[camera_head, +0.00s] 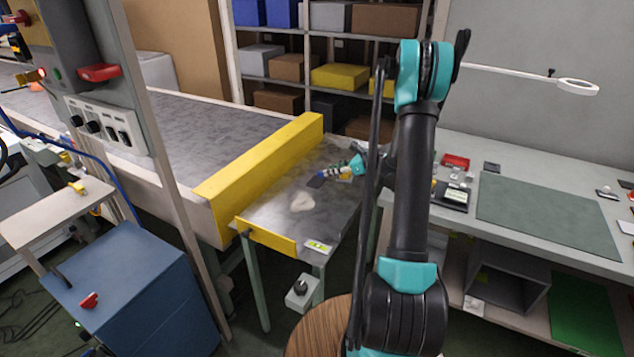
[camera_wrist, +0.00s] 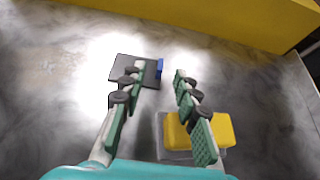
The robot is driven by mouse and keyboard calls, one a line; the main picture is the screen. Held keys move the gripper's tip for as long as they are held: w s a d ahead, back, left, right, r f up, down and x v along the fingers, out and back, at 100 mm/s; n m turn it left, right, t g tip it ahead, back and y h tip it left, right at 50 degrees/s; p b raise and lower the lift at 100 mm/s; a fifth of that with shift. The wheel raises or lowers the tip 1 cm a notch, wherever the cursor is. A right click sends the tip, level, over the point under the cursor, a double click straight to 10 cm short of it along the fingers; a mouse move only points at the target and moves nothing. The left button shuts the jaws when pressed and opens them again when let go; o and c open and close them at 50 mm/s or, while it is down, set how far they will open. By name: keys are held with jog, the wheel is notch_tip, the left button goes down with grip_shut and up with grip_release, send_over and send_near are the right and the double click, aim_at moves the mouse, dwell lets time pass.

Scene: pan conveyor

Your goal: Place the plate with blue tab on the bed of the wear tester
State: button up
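A dark flat plate with a blue tab (camera_wrist: 126,72) lies on the shiny metal table in the wrist view; its blue tab (camera_wrist: 160,68) stands at its right edge. The dark plate also shows in the head view (camera_head: 316,181). My gripper (camera_wrist: 160,72) is open above the table, its two green-padded fingers apart, with the blue tab seen between the fingertips. The left finger covers part of the plate. I cannot tell whether the fingers are at the tab's height. I cannot identify the wear tester.
A yellow barrier (camera_head: 262,165) runs between the conveyor (camera_head: 200,125) and the metal table (camera_head: 325,222). The right bench (camera_head: 560,165) holds a green mat (camera_head: 545,212), a red tray (camera_head: 455,161) and a dark device (camera_head: 452,196).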

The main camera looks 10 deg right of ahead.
aim_at(324, 178)
jog(key=x, duration=0.5)
jog(key=shift+d+f, duration=0.15)
jog(key=shift+f, duration=0.05)
jog(key=shift+c, duration=0.6)
grip_shut()
